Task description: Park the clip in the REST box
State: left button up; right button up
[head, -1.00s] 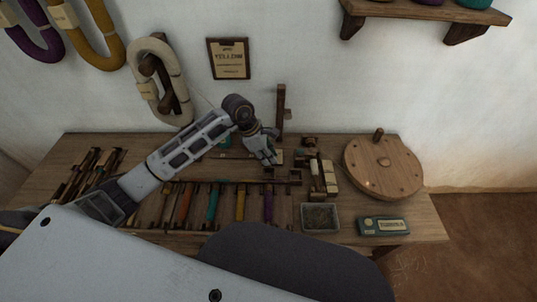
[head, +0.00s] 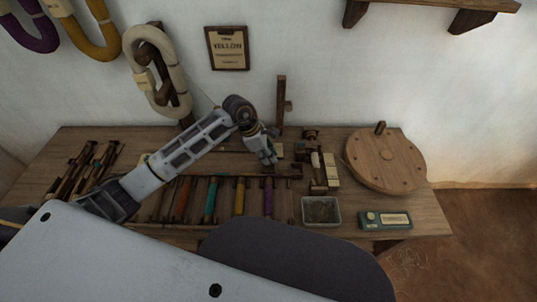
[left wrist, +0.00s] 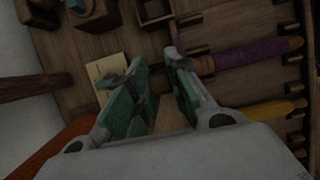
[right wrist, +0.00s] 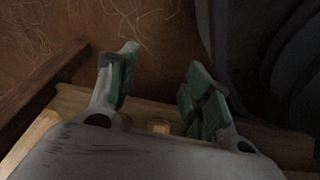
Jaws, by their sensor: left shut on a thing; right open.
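My left gripper (head: 268,160) reaches over the back middle of the bench. In the left wrist view its green-padded fingers (left wrist: 158,64) are closed in on something small, most likely the clip, which the fingers largely hide. A thin purple piece (left wrist: 173,32) shows just beyond the fingertips; I cannot tell whether it is held. Small open wooden boxes lie near the gripper, one at the top of the left wrist view (left wrist: 155,12). No REST label is legible. My right gripper (right wrist: 161,62) is open and empty, away from the bench objects.
A wooden post (head: 281,105) stands behind. A grey tray (head: 321,223), a teal box (head: 385,220) and a round wooden disc (head: 387,160) are to the right. A pale card (left wrist: 105,72) lies close by.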

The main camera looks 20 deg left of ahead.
pick_arm(q)
jog(key=shift+f+b, duration=0.45)
jog(key=shift+f, duration=0.45)
jog(key=shift+f+b, duration=0.35)
jog(key=shift+b, duration=0.15)
pick_arm(e)
notch_tip(320, 180, up, 5)
jog(key=w+a, duration=0.2)
jog(key=shift+w+a, duration=0.15)
jog(key=shift+a, duration=0.05)
jog(key=shift+w+r, duration=0.1)
jog(key=shift+r, duration=0.05)
pick_arm(q)
jog(key=o, duration=1.2)
jog(key=shift+c, duration=0.2)
pick_arm(e)
jog(key=shift+w+d, duration=0.15)
jog(key=shift+w, duration=0.05)
